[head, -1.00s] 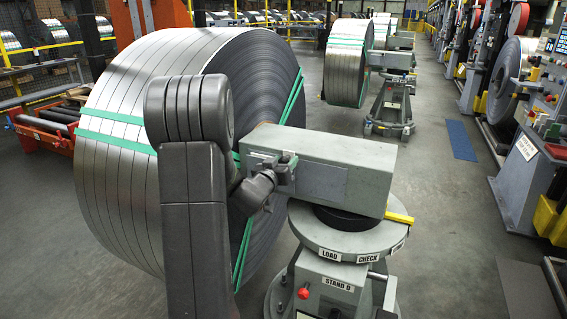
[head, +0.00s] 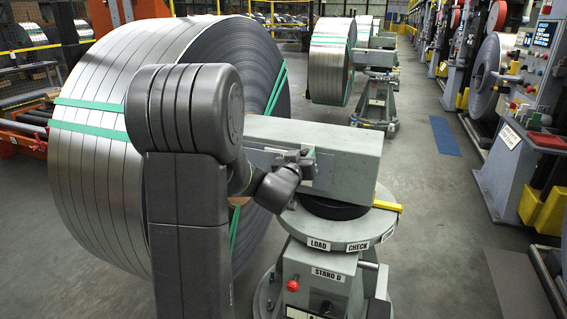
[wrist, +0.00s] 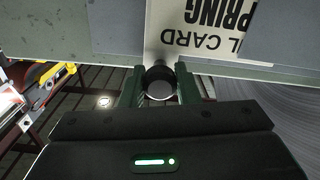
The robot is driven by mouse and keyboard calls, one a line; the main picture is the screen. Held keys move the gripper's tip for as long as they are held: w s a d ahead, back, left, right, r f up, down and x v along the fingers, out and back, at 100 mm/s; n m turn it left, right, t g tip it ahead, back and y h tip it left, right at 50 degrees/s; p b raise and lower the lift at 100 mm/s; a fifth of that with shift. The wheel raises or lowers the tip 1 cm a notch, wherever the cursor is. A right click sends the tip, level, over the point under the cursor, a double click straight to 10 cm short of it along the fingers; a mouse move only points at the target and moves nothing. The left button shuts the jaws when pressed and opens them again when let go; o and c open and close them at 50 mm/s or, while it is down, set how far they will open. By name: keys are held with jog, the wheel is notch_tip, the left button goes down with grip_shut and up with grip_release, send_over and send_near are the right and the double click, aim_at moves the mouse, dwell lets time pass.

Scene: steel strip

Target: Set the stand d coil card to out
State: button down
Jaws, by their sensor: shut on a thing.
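The stand D coil stand (head: 317,262) carries a large steel strip coil (head: 85,160) on a grey box-shaped arm (head: 345,150). A flat grey plate (head: 322,171) is on the near face of this arm. My gripper (head: 302,160) is at this plate. In the wrist view, my gripper (wrist: 160,90) is shut on a round dark knob (wrist: 160,84), with a green-grey finger on either side. A pale coil card (wrist: 195,28) is just beyond the knob, its print upside down, partly covered by grey plates. My arm hides part of the coil.
A turntable with LOAD and CHECK labels (head: 340,246) is under the arm, with a yellow pointer (head: 387,206) at its right. A red knob (head: 293,286) is on the stand. Another coil (head: 330,62) stands behind. Machine panels (head: 515,130) line the right; the aisle floor is clear.

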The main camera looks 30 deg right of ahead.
jog(key=s+d+b, duration=0.1)
jog(key=s+d, duration=0.1)
jog(key=s, duration=0.1)
jog(key=shift+d+f+b, duration=0.1)
jog(key=shift+d+b, duration=0.15)
jog(key=shift+b, duration=0.15)
jog(key=shift+s+d, duration=0.15)
jog(key=c, duration=1.5)
grip_release()
jog(key=o, duration=0.4)
jog(key=shift+s+d, duration=0.15)
